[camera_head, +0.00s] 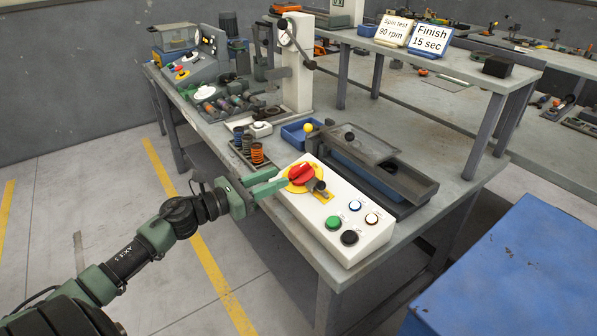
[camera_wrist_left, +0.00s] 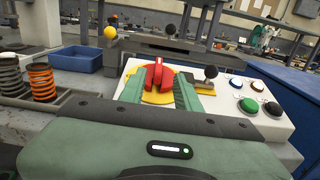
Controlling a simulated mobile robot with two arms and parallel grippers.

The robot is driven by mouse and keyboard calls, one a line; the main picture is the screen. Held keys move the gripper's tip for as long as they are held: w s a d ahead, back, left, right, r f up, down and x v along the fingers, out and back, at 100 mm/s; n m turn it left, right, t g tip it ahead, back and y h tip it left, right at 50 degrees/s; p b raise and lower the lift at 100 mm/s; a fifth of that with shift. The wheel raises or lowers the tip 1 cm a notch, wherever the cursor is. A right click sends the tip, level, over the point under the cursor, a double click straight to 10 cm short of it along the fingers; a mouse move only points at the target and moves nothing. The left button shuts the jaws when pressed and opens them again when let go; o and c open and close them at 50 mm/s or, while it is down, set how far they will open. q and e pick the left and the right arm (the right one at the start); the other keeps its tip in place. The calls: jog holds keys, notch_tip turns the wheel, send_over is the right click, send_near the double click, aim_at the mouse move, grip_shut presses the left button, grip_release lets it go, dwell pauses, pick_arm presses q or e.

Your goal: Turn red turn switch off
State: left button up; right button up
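The red turn switch (camera_head: 301,174) sits on a yellow round plate (camera_head: 290,187) on top of a white control box (camera_head: 357,243) at the table's edge. In the left wrist view the red knob (camera_wrist_left: 155,76) stands centred ahead, with its raised grip pointing roughly away from me. My left gripper (camera_head: 279,181) reaches in from the left, at the near side of the knob. Its two green fingers (camera_wrist_left: 158,90) are apart, one on each side of the knob, with nothing clamped. Whether a fingertip touches the knob I cannot tell. My right gripper is not in view.
The box also carries a black-knobbed lever (camera_head: 319,186), a green button (camera_head: 333,223) and a black button (camera_head: 349,237). Springs (camera_head: 257,153), a blue bin (camera_head: 300,131) and a grey tray (camera_head: 385,170) stand behind. A blue cabinet (camera_head: 530,270) is at right.

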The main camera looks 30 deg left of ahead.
aim_at(297, 169)
pick_arm(q)
jog(key=shift+p+x, duration=0.55)
jog(key=shift+x, duration=2.25)
jog(key=shift+a, duration=0.1)
grip_shut()
